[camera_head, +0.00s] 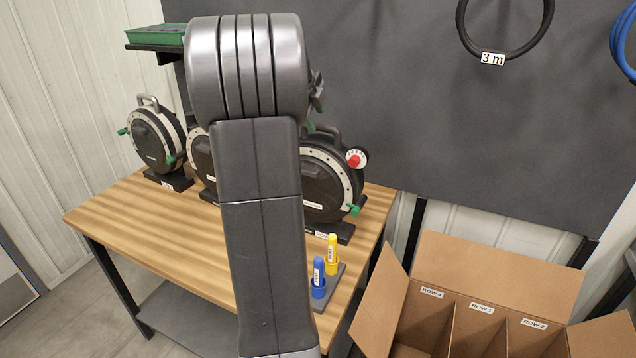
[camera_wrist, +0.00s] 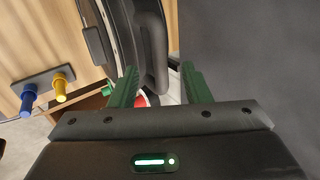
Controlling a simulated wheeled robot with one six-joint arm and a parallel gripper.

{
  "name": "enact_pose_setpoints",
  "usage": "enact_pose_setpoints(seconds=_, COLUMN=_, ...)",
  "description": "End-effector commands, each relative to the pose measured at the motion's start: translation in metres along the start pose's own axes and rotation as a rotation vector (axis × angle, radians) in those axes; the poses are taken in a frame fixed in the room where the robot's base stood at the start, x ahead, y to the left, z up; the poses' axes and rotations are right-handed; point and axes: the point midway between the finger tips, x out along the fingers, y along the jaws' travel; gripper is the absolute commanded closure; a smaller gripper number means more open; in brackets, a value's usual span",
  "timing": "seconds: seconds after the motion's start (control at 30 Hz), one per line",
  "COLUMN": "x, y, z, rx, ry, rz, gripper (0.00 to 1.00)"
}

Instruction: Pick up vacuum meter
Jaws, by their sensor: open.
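Several round black meters with pale rims and top handles stand on the wooden table: a left one (camera_head: 152,142), a middle one (camera_head: 200,170) mostly behind my arm, and a right one (camera_head: 328,190) with a red knob and green lever. Their labels are too small to read, so I cannot tell which is the vacuum meter by name. My gripper (camera_wrist: 160,78) is open, over the right meter. In the wrist view the meter's dark handle (camera_wrist: 153,50) shows between the two green fingers, with gaps on both sides. In the head view my arm hides most of the gripper.
A holder with a blue marker-like piece (camera_head: 318,278) and a yellow one (camera_head: 332,254) stands at the table's (camera_head: 110,205) front right. A cardboard box (camera_head: 375,295) with labelled rows is at right. A green tray (camera_head: 158,34) sits on a shelf behind. A dark panel (camera_head: 420,120) rises behind the table.

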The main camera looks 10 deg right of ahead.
Motion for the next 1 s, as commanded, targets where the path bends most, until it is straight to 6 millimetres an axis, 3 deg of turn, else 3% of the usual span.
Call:
enact_pose_setpoints(seconds=0.2, x=0.029, y=0.0, z=-0.001, rx=0.0, ry=0.002, rz=0.002, gripper=0.57)
enact_pose_setpoints(seconds=0.47, x=0.035, y=0.001, z=0.0, rx=0.0, ry=0.001, rz=0.001, gripper=0.57)
enact_pose_setpoints(seconds=0.57, x=0.035, y=0.001, z=0.0, rx=0.0, ry=0.001, rz=0.001, gripper=0.7)
enact_pose_setpoints(seconds=0.7, x=0.035, y=0.001, z=0.0, rx=0.0, ry=0.001, rz=0.001, gripper=0.98)
enact_pose_setpoints(seconds=1.0, x=0.034, y=0.001, z=0.0, rx=0.0, ry=0.001, rz=0.001, gripper=1.0)
